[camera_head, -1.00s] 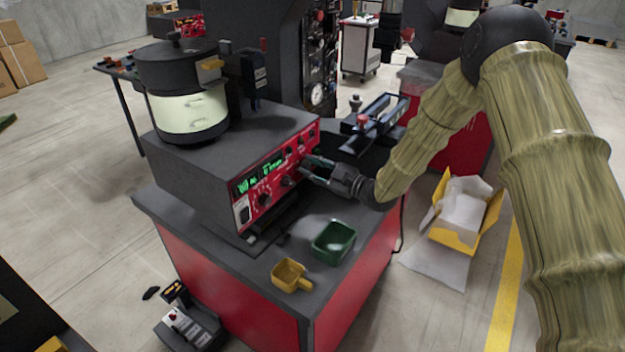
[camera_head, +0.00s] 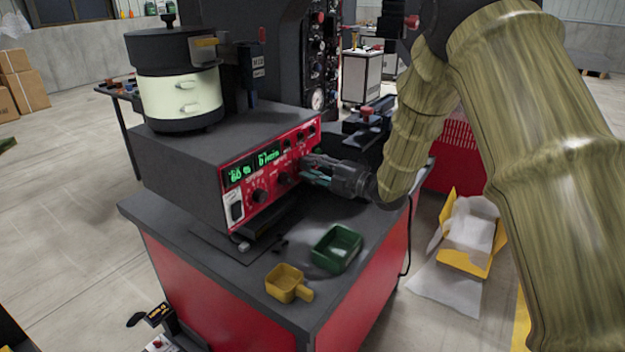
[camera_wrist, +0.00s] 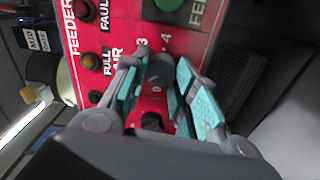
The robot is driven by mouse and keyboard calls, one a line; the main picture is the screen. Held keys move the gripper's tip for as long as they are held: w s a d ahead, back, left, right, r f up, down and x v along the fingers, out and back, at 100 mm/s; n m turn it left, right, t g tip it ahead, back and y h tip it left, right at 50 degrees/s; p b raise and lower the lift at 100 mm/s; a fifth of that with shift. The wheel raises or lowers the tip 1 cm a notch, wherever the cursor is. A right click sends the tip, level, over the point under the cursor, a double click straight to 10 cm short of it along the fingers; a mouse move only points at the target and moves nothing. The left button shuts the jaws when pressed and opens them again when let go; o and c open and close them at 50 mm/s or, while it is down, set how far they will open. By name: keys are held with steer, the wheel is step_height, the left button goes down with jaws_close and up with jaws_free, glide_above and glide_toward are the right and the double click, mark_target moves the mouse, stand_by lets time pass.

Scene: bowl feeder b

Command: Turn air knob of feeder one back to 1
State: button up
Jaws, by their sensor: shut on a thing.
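Feeder one's control box has a red front panel (camera_head: 272,165) with lit green displays and several dark knobs. My gripper (camera_head: 306,171) reaches the right part of this panel from the right. In the wrist view, the teal-padded fingers of my gripper (camera_wrist: 165,82) are closed around a dark round knob (camera_wrist: 158,70) beside the lettering "AIR". The digits 3 and 4 show on the scale near it. In the head view my gripper covers this knob.
The bowl feeder (camera_head: 178,90) stands on the control box. A green bin (camera_head: 336,249) and a yellow scoop (camera_head: 286,283) lie on the bench top in front. A yellow carton (camera_head: 470,238) sits on the floor at right. Other panel knobs, such as one at left (camera_head: 258,196), are close by.

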steer(key=shift+f+n+b, duration=0.1)
steer(key=shift+n+b, duration=0.5)
steer(key=shift+b, duration=0.15)
steer(key=shift+c, duration=0.2)
steer(key=o, duration=1)
steer(key=shift+w, duration=0.1)
steer(key=shift+o, duration=0.2)
steer(key=v, duration=1.2)
